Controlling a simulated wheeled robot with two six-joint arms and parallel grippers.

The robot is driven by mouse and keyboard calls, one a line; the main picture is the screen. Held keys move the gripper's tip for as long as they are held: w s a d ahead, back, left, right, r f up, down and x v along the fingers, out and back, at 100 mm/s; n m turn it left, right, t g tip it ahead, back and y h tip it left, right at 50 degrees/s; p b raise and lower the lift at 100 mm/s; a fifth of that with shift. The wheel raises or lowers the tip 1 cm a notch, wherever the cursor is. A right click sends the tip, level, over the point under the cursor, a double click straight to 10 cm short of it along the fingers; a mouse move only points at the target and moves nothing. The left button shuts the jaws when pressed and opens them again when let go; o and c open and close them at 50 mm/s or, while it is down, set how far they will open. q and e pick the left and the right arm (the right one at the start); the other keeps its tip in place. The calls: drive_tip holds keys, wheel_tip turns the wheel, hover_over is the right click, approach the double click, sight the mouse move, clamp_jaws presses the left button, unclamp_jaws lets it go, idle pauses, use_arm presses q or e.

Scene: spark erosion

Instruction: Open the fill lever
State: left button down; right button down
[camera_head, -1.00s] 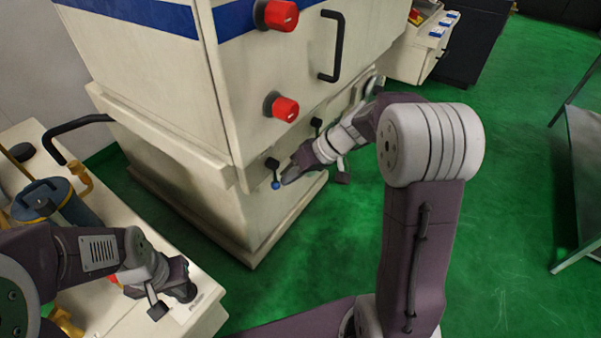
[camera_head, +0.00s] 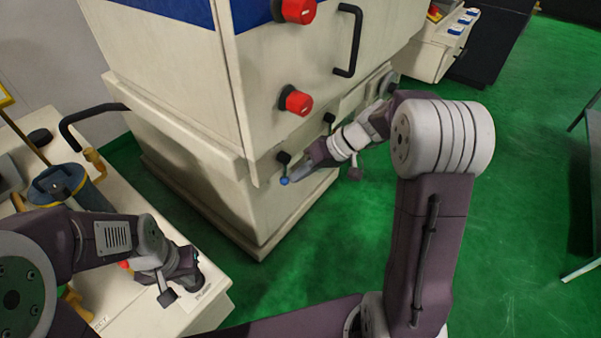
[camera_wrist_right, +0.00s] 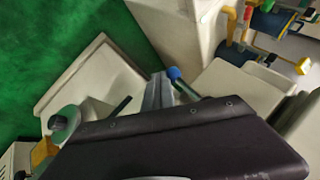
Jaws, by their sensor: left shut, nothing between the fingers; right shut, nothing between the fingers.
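The fill lever looks to be the small lever with a blue ball tip (camera_head: 284,181), hanging from a black mount low on the front of the cream machine (camera_head: 215,195). The ball also shows in the right wrist view (camera_wrist_right: 174,73), at the end of a dark rod. My right gripper (camera_head: 293,177) is shut and empty, its tips right beside the ball, on its right. I cannot tell whether they touch. In the right wrist view the gripper (camera_wrist_right: 156,90) is just left of the rod. My left gripper (camera_head: 193,284) is shut and empty over the cream cabinet at left.
Red knobs (camera_head: 296,101) and a black handle (camera_head: 349,42) stick out above the lever. A second black lever (camera_head: 329,119) is to its right. A blue container (camera_head: 70,186) with yellow fittings stands on the cream cabinet (camera_head: 120,308).

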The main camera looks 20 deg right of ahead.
use_arm(q)
drive_tip(key=shift+s+a+r+p, duration=0.15)
drive_tip(key=shift+a+r+p, duration=0.05)
drive_tip(key=shift+r+p, duration=0.9)
use_arm(e)
drive_tip(key=s+a+r+m+g+y, duration=0.2)
drive_tip(key=s+a+m+g+y, duration=0.2)
drive_tip(key=y, duration=0.5)
drive_tip(key=shift+s+a+r+m+y, duration=0.2)
drive_tip(key=shift+a+m+y, duration=0.15)
drive_tip(key=shift+a, duration=0.55)
